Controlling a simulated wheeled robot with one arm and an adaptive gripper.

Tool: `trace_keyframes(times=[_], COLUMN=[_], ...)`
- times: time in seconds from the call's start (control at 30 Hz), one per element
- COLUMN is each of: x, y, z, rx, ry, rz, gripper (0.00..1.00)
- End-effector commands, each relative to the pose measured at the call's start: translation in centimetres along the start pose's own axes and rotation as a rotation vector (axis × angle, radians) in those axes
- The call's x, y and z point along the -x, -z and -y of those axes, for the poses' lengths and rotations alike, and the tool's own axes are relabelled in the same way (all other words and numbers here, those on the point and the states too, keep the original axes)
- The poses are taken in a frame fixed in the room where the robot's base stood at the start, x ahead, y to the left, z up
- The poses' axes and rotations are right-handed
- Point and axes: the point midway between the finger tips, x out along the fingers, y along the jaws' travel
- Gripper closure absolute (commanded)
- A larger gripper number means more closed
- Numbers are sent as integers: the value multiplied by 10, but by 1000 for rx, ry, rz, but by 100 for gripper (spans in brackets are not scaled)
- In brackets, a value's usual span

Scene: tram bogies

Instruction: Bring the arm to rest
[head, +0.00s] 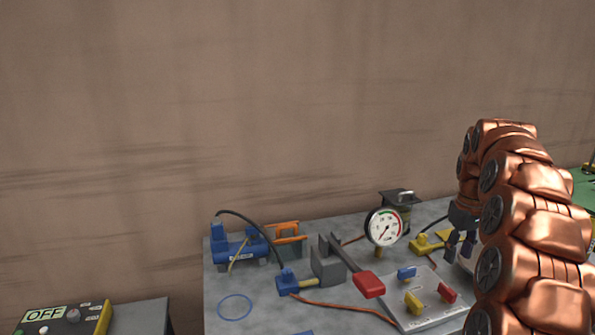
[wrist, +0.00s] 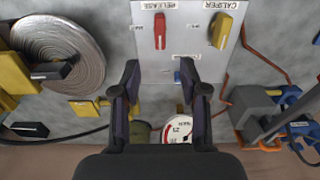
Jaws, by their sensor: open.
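My copper-coloured arm rises at the right of the head view, bent over the grey bench (head: 260,285). My gripper (head: 463,246) points down over the bench's right part, partly hidden by my own arm. In the wrist view my gripper (wrist: 160,88) has its two dark fingers well apart, with nothing held between them. Below the fingers in that view lie a control panel (wrist: 188,55) and part of a round gauge (wrist: 177,130).
The dial gauge (head: 384,226) stands upright behind the panel (head: 425,312) with coloured levers. A red-handled lever (head: 368,284), a blue device (head: 238,247) and an orange bracket (head: 287,236) stand left. A coiled roll (wrist: 62,50) lies beside my gripper. Open space separates the OFF box (head: 62,320) from the bench.

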Motion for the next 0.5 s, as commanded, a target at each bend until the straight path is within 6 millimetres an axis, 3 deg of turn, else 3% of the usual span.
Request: trace_keyframes(times=[0.27, 0.5], x=[5, 11], y=[-8, -26], z=[37, 90], rx=[8, 11], ry=[17, 32], rz=[10, 20], gripper=[56, 56])
